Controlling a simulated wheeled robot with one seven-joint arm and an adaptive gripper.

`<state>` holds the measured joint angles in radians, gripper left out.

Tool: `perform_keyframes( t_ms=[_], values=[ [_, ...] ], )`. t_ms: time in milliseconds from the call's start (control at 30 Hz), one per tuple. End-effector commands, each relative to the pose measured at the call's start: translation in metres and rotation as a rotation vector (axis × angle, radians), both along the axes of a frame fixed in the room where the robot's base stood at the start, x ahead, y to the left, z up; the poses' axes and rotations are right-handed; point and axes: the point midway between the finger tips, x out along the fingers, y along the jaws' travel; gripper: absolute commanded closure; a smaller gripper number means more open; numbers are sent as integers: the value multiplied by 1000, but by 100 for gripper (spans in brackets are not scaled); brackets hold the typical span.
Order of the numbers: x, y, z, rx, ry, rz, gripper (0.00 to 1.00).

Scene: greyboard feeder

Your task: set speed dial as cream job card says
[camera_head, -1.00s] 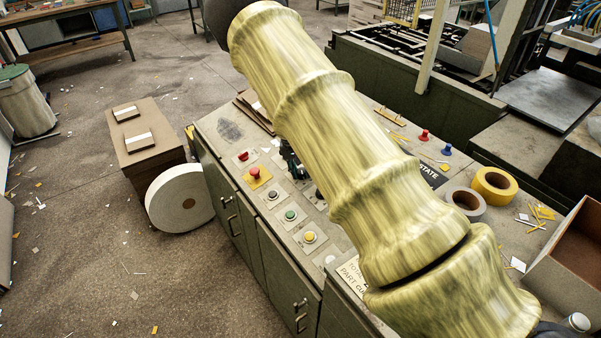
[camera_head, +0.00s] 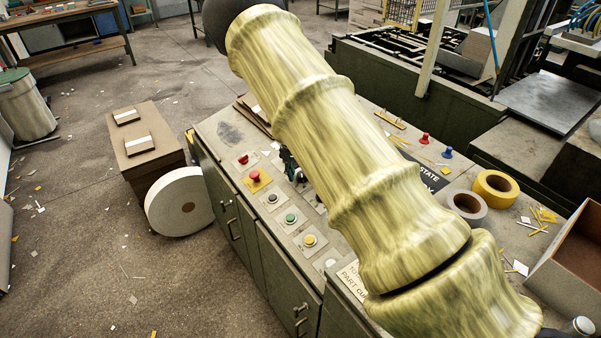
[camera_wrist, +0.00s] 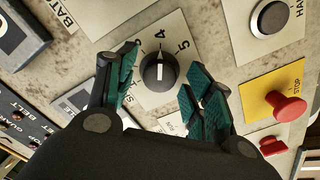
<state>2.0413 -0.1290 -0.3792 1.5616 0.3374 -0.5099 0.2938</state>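The speed dial (camera_wrist: 152,88), a round black knob with a white mark, sits on a cream plate in the wrist view. The white mark lines up roughly with the 4. My gripper (camera_wrist: 160,63) is open, with one green-padded finger on each side of the knob. I cannot tell whether either finger touches it. In the head view only a bit of my gripper (camera_head: 290,164) shows beside my arm, which hides the dial. I cannot make out a cream job card with readable text.
A red stop button (camera_wrist: 289,107) on a yellow plate and a black HAND button (camera_wrist: 270,18) lie right of the dial in the wrist view. The console (camera_head: 219,131) also carries green (camera_head: 291,217) and yellow (camera_head: 309,240) buttons. Tape rolls (camera_head: 494,187) lie at right.

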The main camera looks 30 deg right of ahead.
Motion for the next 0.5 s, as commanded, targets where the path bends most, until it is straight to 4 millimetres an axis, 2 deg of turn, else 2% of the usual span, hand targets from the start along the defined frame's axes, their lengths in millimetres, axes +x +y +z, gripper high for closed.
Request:
perform_keyframes(
  t_ms=[267,367,500],
  values=[
    [0,1,2,-1,-1,0,48],
    [1,2,9,0,-2,1,48],
    [1,7,28,0,-3,2,48]
  ],
)
